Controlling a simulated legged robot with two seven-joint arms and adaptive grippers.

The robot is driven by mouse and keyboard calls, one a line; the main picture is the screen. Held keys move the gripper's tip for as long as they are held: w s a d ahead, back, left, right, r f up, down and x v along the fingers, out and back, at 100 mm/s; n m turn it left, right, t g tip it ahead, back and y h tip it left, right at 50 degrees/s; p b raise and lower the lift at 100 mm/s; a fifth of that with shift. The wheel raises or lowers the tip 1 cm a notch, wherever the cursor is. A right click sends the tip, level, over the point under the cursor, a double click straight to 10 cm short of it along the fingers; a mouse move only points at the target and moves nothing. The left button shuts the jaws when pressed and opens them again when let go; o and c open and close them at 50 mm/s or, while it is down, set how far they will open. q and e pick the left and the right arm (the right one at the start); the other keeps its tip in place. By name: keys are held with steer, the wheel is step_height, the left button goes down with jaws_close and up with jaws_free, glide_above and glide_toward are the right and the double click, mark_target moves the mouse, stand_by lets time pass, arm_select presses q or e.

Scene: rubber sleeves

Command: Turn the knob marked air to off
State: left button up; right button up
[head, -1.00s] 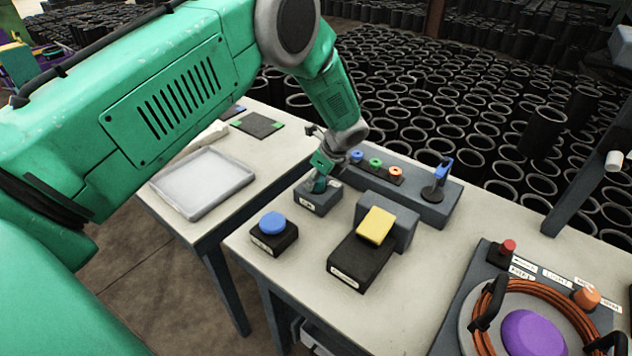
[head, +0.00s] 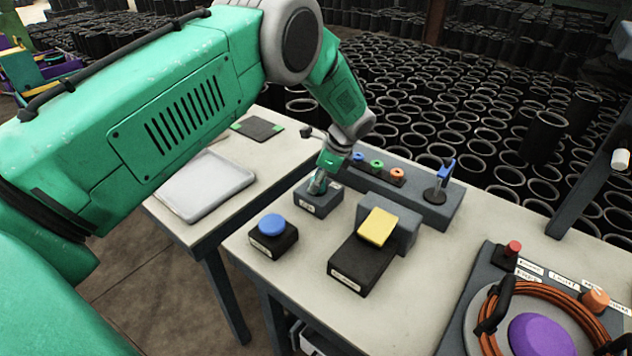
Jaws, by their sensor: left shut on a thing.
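A small dark grey box (head: 325,203) with a white label on its front stands on the bench; the label is too small to read surely. My left gripper (head: 318,184) points down onto the top of this box and is shut on the knob there. The fingers largely hide the knob, so I cannot tell its setting. My right gripper is not in view.
A blue button box (head: 272,235) and a yellow pedal (head: 377,227) stand close in front. Behind is a grey panel with coloured rings (head: 377,165) and a blue-handled lever (head: 445,172). A cable coil (head: 555,300) lies front right; a white tray (head: 205,186) lies left.

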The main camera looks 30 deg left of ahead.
arm_select(q)
steer(key=shift+d+f, duration=0.15)
steer(key=shift+d, duration=0.15)
steer(key=o, duration=1.1)
steer(key=shift+w, duration=0.1)
steer(key=shift+o, duration=0.2)
steer(key=shift+w, duration=0.1)
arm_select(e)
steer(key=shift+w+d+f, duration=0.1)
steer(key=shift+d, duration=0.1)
arm_select(q)
steer(key=shift+r, duration=0.2)
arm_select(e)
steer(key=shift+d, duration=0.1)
arm_select(q)
steer(key=shift+d+r, duration=0.15)
steer(key=shift+r, duration=0.1)
steer(key=v, duration=1.1)
steer(key=shift+w, duration=0.2)
